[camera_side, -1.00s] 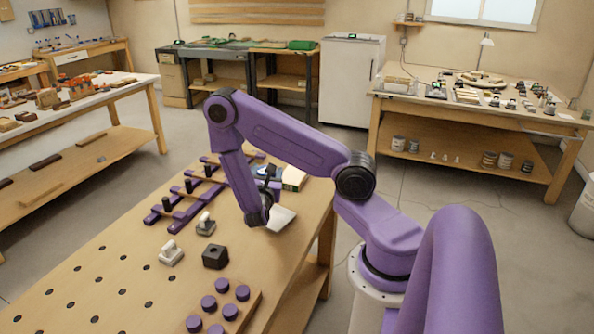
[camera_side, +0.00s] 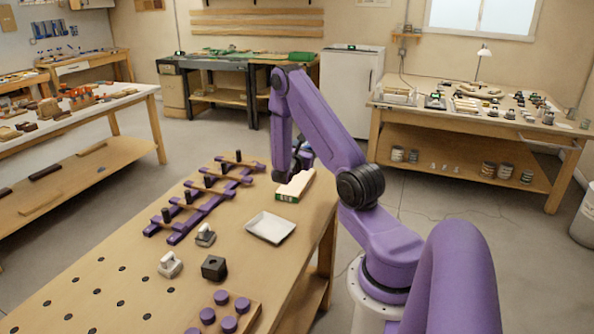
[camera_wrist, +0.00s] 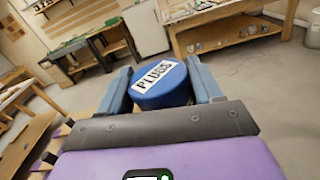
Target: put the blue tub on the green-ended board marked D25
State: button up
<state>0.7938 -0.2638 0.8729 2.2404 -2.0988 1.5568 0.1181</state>
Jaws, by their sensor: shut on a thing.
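The blue tub (camera_wrist: 178,98) has a round blue lid with a white label reading PLUGS. In the wrist view my gripper (camera_wrist: 163,82) is shut on it, one blue-grey finger on each side. In the side view my gripper (camera_side: 299,158) is up above the far right part of the bench, partly hidden by my forearm; a little of the blue tub (camera_side: 307,155) shows there. A pale board (camera_side: 297,184) with a green end edge lies on the bench below and near my gripper. Any D25 mark is too small to read.
A white tray (camera_side: 271,228) lies in front of the board. A purple rack with black pegs (camera_side: 205,195) stands to the left. A dark block (camera_side: 214,267), small pale items and a board of purple knobs (camera_side: 228,312) are nearer. The bench's right edge is close.

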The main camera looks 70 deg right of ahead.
jog(key=w+d+f, duration=0.2)
jog(key=d+f, duration=0.1)
jog(key=w+d+f, duration=0.2)
jog(key=d+f, duration=0.1)
jog(key=w+d+f, duration=0.3)
jog(key=shift+f, duration=1.4)
jog(key=shift+f, duration=0.1)
jog(key=o, duration=1.2)
jog(key=shift+c, duration=0.2)
